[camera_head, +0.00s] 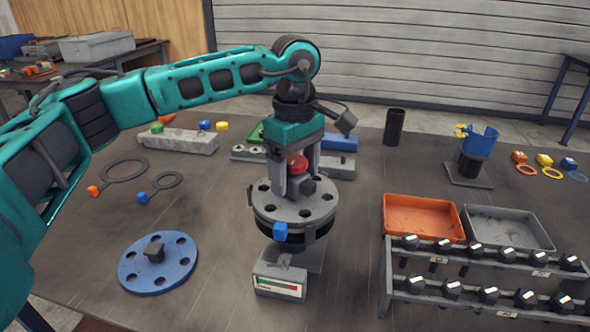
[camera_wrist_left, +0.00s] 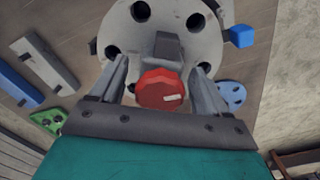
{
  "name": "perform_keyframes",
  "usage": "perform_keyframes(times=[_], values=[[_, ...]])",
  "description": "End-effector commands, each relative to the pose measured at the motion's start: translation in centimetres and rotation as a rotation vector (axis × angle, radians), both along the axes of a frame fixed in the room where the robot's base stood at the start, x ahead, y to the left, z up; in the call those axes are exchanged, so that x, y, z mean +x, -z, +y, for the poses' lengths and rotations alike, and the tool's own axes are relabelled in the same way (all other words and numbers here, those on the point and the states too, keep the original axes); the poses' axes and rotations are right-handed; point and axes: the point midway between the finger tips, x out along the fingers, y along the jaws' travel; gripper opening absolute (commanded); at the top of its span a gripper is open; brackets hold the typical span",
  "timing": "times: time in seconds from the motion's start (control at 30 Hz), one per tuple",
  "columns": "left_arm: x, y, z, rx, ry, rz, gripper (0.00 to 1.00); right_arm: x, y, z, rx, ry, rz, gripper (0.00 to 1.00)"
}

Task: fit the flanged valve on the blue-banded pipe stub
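A grey flange disc with bolt holes (camera_head: 265,205) sits level on a dark stand mid-table, and I take it for the flanged valve. A red knob (camera_wrist_left: 160,88) and a grey block (camera_wrist_left: 165,48) stand on it. A blue tab (camera_head: 280,231) sticks out under its front edge. The pipe stub beneath is hidden; I cannot see a blue band there. My left gripper (camera_head: 297,180) points down over the disc, its fingers on either side of the red knob. In the left wrist view, gaps show between fingers and knob. My right gripper is not in view.
A blue disc with holes (camera_head: 178,272) lies front left. Two ring gaskets (camera_head: 124,160) lie behind it. A small readout box (camera_head: 279,282) stands before the stand. An orange tray (camera_head: 421,218), a grey tray (camera_head: 508,231) and a bolt rack (camera_head: 470,294) fill the right. A black cylinder (camera_head: 394,127) stands behind.

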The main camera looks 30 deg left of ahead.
Motion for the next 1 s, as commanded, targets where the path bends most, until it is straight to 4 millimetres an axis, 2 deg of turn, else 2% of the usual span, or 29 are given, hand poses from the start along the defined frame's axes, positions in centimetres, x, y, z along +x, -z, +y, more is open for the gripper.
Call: perform_keyframes(times=[0.23, 0.37, 0.47, 0.8, 1.0], values=[[-0.1, 0.3, 0.0, 0.003, 0.0, 0.006, 0.81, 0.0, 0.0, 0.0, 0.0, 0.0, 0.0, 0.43], [0.0, -0.3, 0.0, 0.001, 0.0, 0.004, 0.81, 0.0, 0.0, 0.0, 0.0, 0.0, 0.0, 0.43], [0.0, -1.6, 0.0, 0.0, -0.001, 0.001, 0.81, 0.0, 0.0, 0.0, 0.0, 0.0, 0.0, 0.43], [0.0, -9.1, 0.0, 0.0, 0.0, -0.001, 0.81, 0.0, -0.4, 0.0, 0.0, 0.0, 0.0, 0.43], [0.0, -12.0, 0.0, 0.001, 0.0, 0.0, 0.81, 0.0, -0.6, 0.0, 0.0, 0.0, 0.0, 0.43]])
